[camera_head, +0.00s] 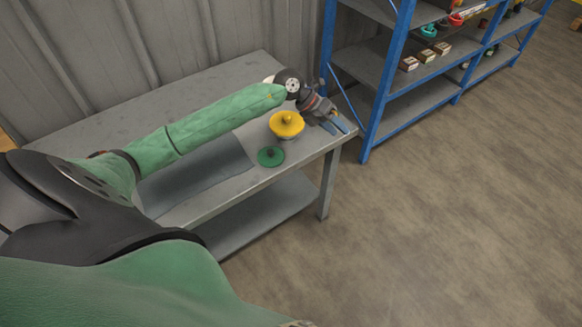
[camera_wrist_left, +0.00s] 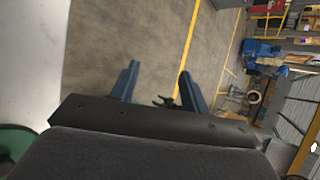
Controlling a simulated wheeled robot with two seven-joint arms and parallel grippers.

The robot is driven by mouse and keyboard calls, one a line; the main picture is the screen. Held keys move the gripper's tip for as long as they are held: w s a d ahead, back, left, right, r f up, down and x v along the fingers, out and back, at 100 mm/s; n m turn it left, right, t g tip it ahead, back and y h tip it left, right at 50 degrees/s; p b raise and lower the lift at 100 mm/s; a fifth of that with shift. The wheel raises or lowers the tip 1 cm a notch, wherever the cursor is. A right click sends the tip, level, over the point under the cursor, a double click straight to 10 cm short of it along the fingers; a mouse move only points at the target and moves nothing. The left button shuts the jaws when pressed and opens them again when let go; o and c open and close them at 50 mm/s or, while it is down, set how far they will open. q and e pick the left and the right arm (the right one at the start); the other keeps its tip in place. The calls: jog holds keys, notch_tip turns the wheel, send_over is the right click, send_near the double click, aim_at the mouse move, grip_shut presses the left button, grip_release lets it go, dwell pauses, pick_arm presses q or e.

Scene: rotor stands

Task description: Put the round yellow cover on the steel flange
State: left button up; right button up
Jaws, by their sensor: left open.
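The round yellow cover (camera_head: 287,122), with a small knob on top, is near the right end of the grey table. It looks level and seems to rest on a greyish round part, likely the steel flange (camera_head: 285,136), of which only a sliver shows below it. I cannot tell how well it is seated. My left gripper (camera_head: 339,126) is just right of the yellow cover, apart from it, with its blue fingers pointing out past the table's right end. In the left wrist view its fingers (camera_wrist_left: 158,88) are spread with nothing between them. My right gripper is not in view.
A green round lid with a knob (camera_head: 270,156) lies on the table in front of the yellow cover. A dark grey mat (camera_head: 195,180) lies left of it. A blue-framed shelf (camera_head: 388,85) with small boxes stands behind the table's right end. The floor right is clear.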

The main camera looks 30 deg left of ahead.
pick_arm(q)
jog(key=d+n+t+h, duration=0.5)
jog(key=d, duration=0.3)
jog(key=s+a+f+n+t+y, duration=0.15)
jog(key=s+f+n+y, duration=0.3)
jog(key=f+n, duration=0.45)
jog(key=s+a+f+n+t+y, duration=0.1)
jog(key=s+a+f+n+y, duration=0.3)
jog(key=f+n, duration=0.45)
jog(key=s+a+f+n+t+y, duration=0.1)
jog(key=s+f+n+t+y, duration=0.15)
jog(key=f+n+y, duration=0.5)
jog(key=s+d+f+n+g, duration=0.2)
jog(key=s+f, duration=0.3)
jog(key=s, duration=0.4)
jog(key=s+d+f+n+g+h, duration=0.1)
jog(key=s+d+f+n+g, duration=0.1)
jog(key=s+f+g, duration=0.3)
jog(key=s+d+f+n+g+h, duration=0.1)
jog(key=s+d+f+n+g, duration=0.1)
jog(key=s+f, duration=0.5)
jog(key=s+d+g, duration=0.1)
jog(key=s+g, duration=0.1)
jog(key=s, duration=0.4)
jog(key=shift+s+d+f, duration=0.15)
jog(key=shift+s+d, duration=0.05)
jog(key=shift+s, duration=0.05)
jog(key=shift+a, duration=0.1)
